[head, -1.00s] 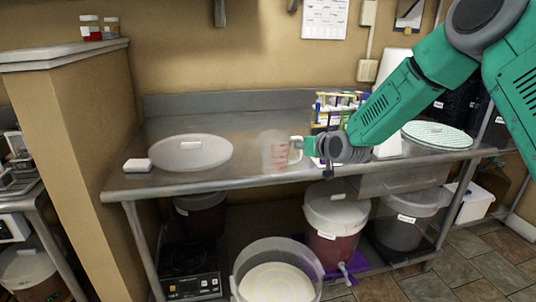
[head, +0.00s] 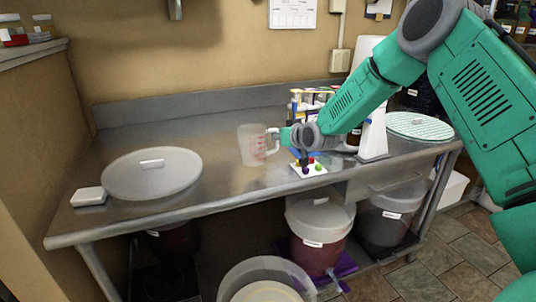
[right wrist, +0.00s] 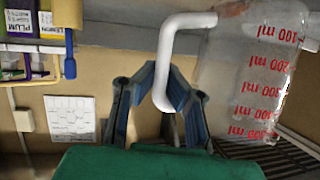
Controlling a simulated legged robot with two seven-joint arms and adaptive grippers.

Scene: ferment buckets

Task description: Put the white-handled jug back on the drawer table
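The clear jug with red markings and a white handle (head: 252,146) appears upright over the steel drawer table (head: 215,185), left of the rack. I cannot tell whether its base touches the top. My right gripper (head: 284,138) is at the handle on the jug's right side. In the right wrist view the picture is upside down; the jug (right wrist: 245,75) is at the right. The gripper's blue fingers (right wrist: 168,88) close around the white handle (right wrist: 172,48). The drawer (head: 385,182) is under the table's right part. My left gripper is out of view.
A round lid (head: 150,178) and a small white box (head: 89,197) lie at the left. A white card with coloured balls (head: 308,169) and a rack of bottles (head: 312,100) are near my right gripper. A green-patterned disc (head: 420,127) lies at the right. Buckets (head: 320,225) stand below.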

